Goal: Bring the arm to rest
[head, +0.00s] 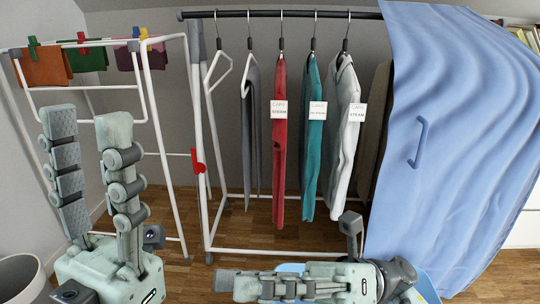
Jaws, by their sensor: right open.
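My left gripper (86,122) is at the lower left with its two fingers pointing up. The fingers stand clearly apart with nothing between them. The white drying frame shows behind it. My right gripper (226,281) is low in the middle and lies sideways, its fingers pointing left. It is open, but its fingers overlap in this view, so the gap is hard to see. I see nothing held in it.
A clothes rail (260,14) holds several hanging garments, including a red one (279,150) and a teal one (311,160). A blue cloth (460,130) drapes at the right. A white drying frame (160,100) stands left. A bin (22,275) is at lower left. Wooden floor shows between.

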